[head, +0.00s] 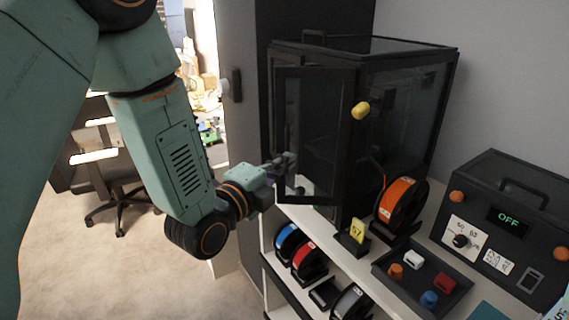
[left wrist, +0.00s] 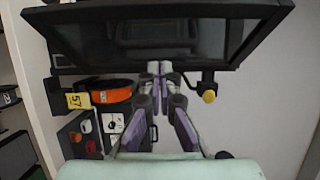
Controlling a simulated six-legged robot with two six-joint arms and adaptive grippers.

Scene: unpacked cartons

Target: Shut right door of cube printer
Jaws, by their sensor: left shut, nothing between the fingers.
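The cube printer (head: 408,105) is a black box with dark clear panels, standing on a white shelf unit. A black-framed door (head: 315,130) on its left-facing side looks slightly out from the body; the exact gap is hard to tell. A yellow knob (head: 360,110) sits by the door's right edge and shows in the left wrist view too (left wrist: 208,96). My left gripper (head: 287,162) is shut and empty, its tips close to the door's left part. In the left wrist view its fingers (left wrist: 160,72) point at the dark frame (left wrist: 150,68); contact is unclear. My right gripper is out of view.
An orange spool (head: 398,205) and yellow tag (head: 357,230) stand in front of the printer. A tray (head: 440,295) of small parts and a black box reading OFF (head: 510,225) stand right. A chair (head: 115,185) is behind my left arm.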

